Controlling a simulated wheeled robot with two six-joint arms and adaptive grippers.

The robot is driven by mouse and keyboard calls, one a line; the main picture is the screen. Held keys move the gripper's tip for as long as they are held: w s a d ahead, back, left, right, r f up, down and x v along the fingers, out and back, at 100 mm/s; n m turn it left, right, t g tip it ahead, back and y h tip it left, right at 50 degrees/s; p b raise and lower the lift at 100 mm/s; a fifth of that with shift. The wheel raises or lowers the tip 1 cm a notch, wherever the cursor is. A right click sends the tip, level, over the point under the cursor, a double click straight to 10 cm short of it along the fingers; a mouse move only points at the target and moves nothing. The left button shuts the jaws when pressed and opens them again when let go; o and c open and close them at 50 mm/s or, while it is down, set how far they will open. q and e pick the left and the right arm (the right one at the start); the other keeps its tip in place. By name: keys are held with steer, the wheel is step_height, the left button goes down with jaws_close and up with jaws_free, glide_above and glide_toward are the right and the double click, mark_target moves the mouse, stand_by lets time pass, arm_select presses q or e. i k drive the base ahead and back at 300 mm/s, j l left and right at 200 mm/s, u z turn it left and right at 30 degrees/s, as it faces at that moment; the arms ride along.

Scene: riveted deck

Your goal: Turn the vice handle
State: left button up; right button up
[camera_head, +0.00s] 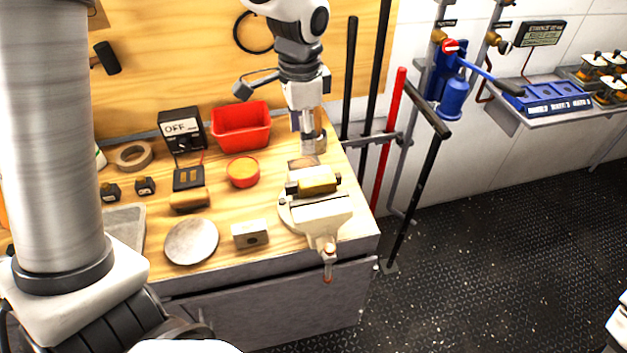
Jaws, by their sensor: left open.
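The pale vice (322,211) is mounted at the front right edge of the wooden bench. A yellowish block (318,180) sits at its jaws. The vice handle (328,264) hangs roughly upright at the front of the vice, past the bench edge, with a reddish lower end. My left gripper (309,146) points down behind the vice, at its far side. It is open and apart from the handle. Whether its fingertips touch anything there is hard to tell. My right gripper is not in view.
The bench (285,262) also holds a red bin (241,127), a round tin (243,172), a grey disc (191,242), a small metal block (250,234) and an "OFF" box (182,129). Upright bars, one red (389,140), stand right of the bench. Dark floor (480,260) lies open at right.

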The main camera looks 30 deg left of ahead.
mark_target(327, 246)
steer(key=u, duration=0.8)
steer(key=k+l+z, duration=0.25)
steer(key=k+z, duration=0.2)
steer(key=k+l+z, duration=0.45)
steer(key=k+j, duration=0.05)
